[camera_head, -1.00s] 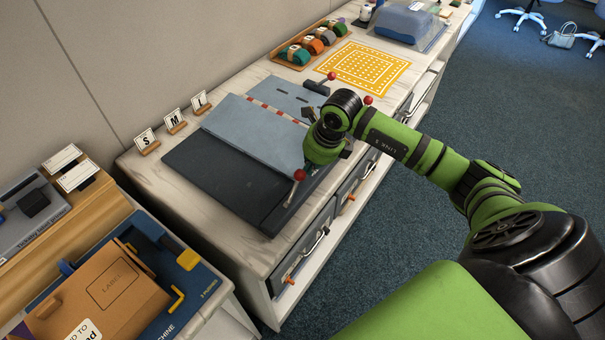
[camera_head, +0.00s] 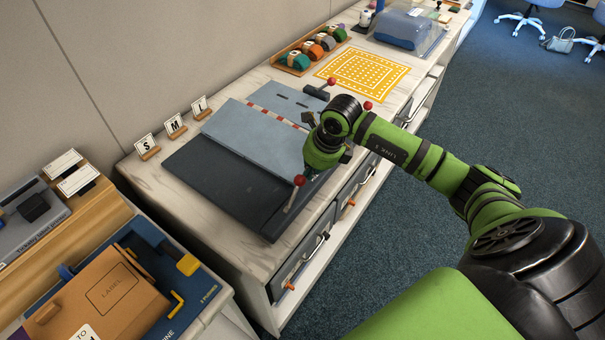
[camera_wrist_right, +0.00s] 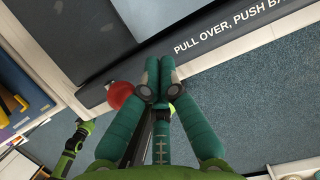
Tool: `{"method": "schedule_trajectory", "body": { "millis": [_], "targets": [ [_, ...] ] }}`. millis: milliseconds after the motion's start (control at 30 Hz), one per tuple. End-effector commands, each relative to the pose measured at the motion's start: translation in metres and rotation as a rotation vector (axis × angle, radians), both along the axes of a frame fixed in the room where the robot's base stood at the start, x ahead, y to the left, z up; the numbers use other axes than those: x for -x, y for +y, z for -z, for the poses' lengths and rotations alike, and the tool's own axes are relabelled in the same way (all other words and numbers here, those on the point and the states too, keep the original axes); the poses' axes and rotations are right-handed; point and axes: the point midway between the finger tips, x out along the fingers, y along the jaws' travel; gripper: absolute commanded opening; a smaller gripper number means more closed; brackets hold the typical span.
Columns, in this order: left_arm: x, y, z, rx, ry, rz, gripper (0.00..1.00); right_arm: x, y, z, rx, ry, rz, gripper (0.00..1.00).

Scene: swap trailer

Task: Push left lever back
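The left lever, a grey bar with a red ball knob (camera_head: 299,180), stands at the near left front corner of the grey-blue board device (camera_head: 255,137) on the counter. Its red knob also shows in the right wrist view (camera_wrist_right: 120,95), just left of my right fingertips. My right gripper (camera_wrist_right: 159,72) has its two teal fingers together, with nothing visible between the tips. It is beside the knob; whether it touches the lever is unclear. In the head view my right wrist (camera_head: 325,150) is over the device's front edge and hides the fingertips.
Another lever with a red knob (camera_head: 332,82) stands at the device's far end, and a further red knob (camera_head: 367,105) shows behind my wrist. Letter cards (camera_head: 147,145) stand along the wall side. A yellow grid mat (camera_head: 362,75) lies beyond. Drawers with handles (camera_head: 313,252) are below.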

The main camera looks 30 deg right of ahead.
Motion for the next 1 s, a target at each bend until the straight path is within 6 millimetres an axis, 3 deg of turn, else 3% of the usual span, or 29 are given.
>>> {"method": "schedule_trajectory", "body": {
  "millis": [233,333,700,1000],
  "targets": [
    [0.0,0.0,0.0,0.0,0.0,0.001,0.0,0.0,0.0,0.0,0.0,0.0,0.0,0.0],
    [0.0,0.0,-0.004,0.0,0.0,0.001,0.0,0.004,0.011,-0.001,0.0,0.001,-0.004,0.0],
    [0.0,-0.001,-0.018,0.002,0.0,0.0,0.0,0.045,0.109,0.0,-0.007,0.004,-0.008,0.0],
    [0.0,-0.001,-0.017,0.002,0.0,0.0,0.0,0.042,0.105,0.0,-0.008,0.0,-0.004,0.0]
  ]
}}
